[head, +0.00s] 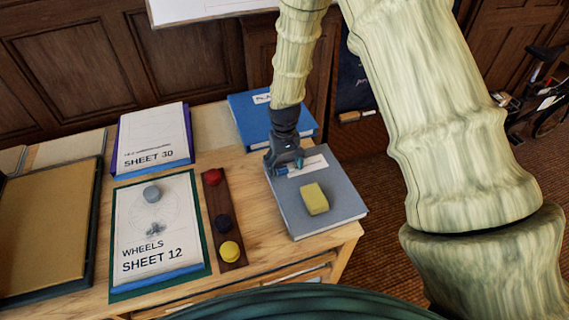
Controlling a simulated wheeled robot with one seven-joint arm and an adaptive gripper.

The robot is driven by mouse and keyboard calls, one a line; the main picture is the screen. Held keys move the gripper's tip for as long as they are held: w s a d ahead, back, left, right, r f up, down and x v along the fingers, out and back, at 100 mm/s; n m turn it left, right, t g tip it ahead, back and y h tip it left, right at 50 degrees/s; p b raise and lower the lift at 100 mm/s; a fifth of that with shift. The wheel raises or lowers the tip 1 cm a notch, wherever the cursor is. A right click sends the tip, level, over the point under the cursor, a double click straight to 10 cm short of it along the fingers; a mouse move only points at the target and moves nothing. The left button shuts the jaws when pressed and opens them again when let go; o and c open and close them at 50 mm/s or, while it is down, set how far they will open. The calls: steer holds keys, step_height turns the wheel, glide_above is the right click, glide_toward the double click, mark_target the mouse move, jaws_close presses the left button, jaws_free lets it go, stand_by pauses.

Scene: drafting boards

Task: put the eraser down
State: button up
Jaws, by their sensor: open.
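The eraser, a yellow block (314,199), lies on the cover of a grey book (332,222) at the right end of the wooden desk. My gripper (290,167) is open, just above the far part of the same book, near its white label. It is behind the yellow block in the picture and apart from it. The fingers are small and partly dark, and I see nothing held between them.
A blue book (247,116) lies behind the grey one. A brown strip (212,188) with red, dark and yellow knobs lies left of it. Two sheet stacks, Sheet 12 (128,232) and Sheet 30 (150,135), lie further left. Bare desk (262,235) shows between strip and grey book.

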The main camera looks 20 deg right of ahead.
mark_target(285, 166)
step_height(285, 166, up, 12)
steer(key=b, duration=0.2)
steer(key=shift+r+b, duration=0.15)
steer(key=shift+b, duration=0.2)
stand_by(0.3)
stand_by(0.4)
